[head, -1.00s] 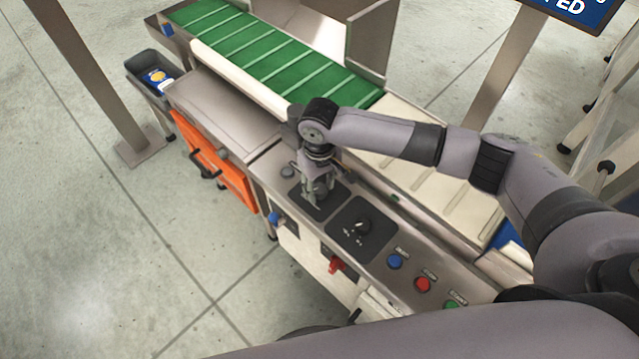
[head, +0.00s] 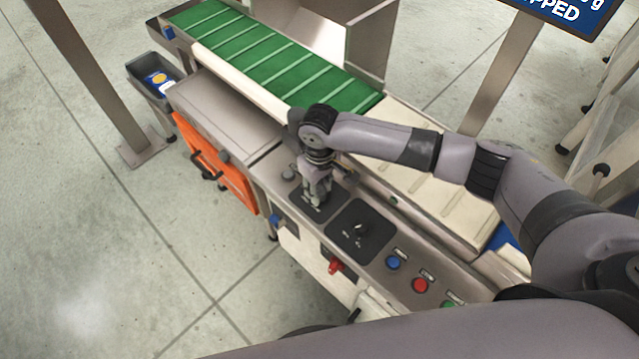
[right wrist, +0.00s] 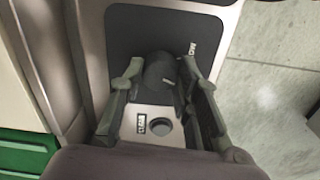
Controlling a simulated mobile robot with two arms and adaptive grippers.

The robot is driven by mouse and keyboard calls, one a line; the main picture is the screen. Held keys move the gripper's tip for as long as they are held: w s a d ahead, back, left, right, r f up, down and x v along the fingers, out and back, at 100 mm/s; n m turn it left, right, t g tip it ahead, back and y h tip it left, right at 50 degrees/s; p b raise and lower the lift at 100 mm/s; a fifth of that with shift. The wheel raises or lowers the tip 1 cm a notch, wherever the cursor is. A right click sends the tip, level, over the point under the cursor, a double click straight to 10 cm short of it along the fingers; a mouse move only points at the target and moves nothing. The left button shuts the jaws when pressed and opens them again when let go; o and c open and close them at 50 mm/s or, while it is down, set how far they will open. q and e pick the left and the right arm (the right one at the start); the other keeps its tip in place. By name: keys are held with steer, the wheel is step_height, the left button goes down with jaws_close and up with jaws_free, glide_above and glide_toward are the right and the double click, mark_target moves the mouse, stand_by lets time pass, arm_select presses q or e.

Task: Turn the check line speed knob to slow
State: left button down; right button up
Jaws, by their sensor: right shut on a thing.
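The knob (right wrist: 160,72) is a dark round dial on a black plate (right wrist: 124,38) in the right wrist view. A small light mark shows on it, and a partly readable label ending in "OW" stands to its upper right. My right gripper (right wrist: 161,69) has a finger on each side of the knob and is shut on it. In the head view my right gripper (head: 317,197) points down at the farther of two black plates on the control panel, hiding most of that knob. My left gripper is not in view.
A second black knob (head: 361,230) is beside it on the nearer plate. Blue (head: 393,263) and red (head: 419,285) buttons and a red switch (head: 336,266) are near. A grey button (right wrist: 160,126) is close to the fingers. The green belt (head: 258,50) runs behind.

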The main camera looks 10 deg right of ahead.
mark_target(319, 191)
steer(key=n+p, duration=0.2)
steer(key=shift+r+n, duration=0.2)
steer(key=shift+n, duration=0.1)
steer(key=n+p, duration=0.2)
steer(key=shift+n, duration=0.3)
steer(key=n+p, duration=0.1)
steer(key=n, duration=0.3)
steer(key=shift+f+n, duration=0.15)
steer(key=shift+n, duration=0.25)
steer(key=shift+n+p, duration=0.3)
steer(key=o, duration=1.2)
steer(key=shift+c, duration=0.2)
step_height(319, 191, up, 12)
